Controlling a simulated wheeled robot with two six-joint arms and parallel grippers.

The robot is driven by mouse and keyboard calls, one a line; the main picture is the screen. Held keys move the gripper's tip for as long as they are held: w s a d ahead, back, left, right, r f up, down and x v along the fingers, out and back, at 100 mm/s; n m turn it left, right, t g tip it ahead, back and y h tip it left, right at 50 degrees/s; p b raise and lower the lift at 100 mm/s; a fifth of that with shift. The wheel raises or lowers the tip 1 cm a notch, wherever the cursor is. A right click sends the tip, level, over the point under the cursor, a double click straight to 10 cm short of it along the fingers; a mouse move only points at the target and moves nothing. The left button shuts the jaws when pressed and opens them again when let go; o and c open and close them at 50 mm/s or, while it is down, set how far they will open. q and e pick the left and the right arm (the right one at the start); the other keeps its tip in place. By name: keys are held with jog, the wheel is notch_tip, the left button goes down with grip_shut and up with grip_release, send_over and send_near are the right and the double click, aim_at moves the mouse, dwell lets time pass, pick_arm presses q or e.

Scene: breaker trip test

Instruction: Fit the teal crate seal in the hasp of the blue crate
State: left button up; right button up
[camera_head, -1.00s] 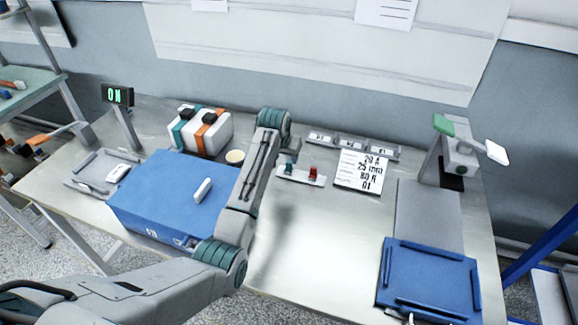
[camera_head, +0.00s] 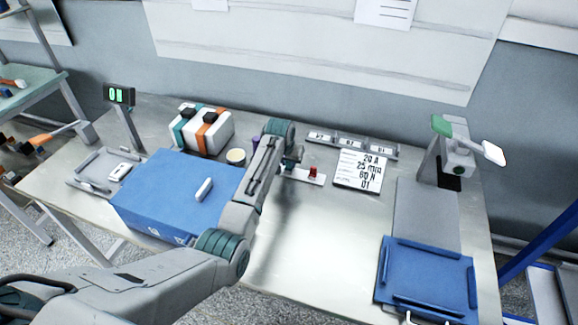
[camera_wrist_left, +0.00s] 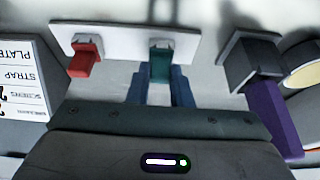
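The teal crate seal (camera_wrist_left: 160,62) stands on a pale holder strip (camera_wrist_left: 120,42) beside a red seal (camera_wrist_left: 85,60) in the left wrist view. My left gripper (camera_wrist_left: 160,82) is open, its two blue fingers on either side of the teal seal's near end; I cannot tell whether they touch it. In the head view my left gripper (camera_head: 291,160) is over the strip's left end and hides the teal seal. The blue crate (camera_head: 165,190) stands left of my arm with a white handle on its lid. Its hasp is not clear, and my arm covers part of its front.
A cup (camera_head: 236,157) and a white case with teal and orange straps (camera_head: 203,130) stand behind the crate. A label card (camera_head: 360,170) lies right of the strip. A blue tray (camera_head: 428,245) is at the front right. The table's front middle is clear.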

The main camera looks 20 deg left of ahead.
aim_at(288, 169)
pick_arm(q)
grip_shut()
jog(key=shift+r+b, duration=0.35)
jog(key=shift+r, duration=0.2)
notch_tip(288, 169, up, 2)
jog(key=shift+r+b, duration=0.25)
jog(key=shift+b, duration=0.35)
jog(key=s+d+r+b, duration=0.1)
jog(key=s+d, duration=0.3)
jog(key=s, duration=1.1)
jog(key=shift+s+d+r+b, duration=0.15)
jog(key=shift+s+d+b, duration=0.1)
jog(key=shift+b, duration=0.5)
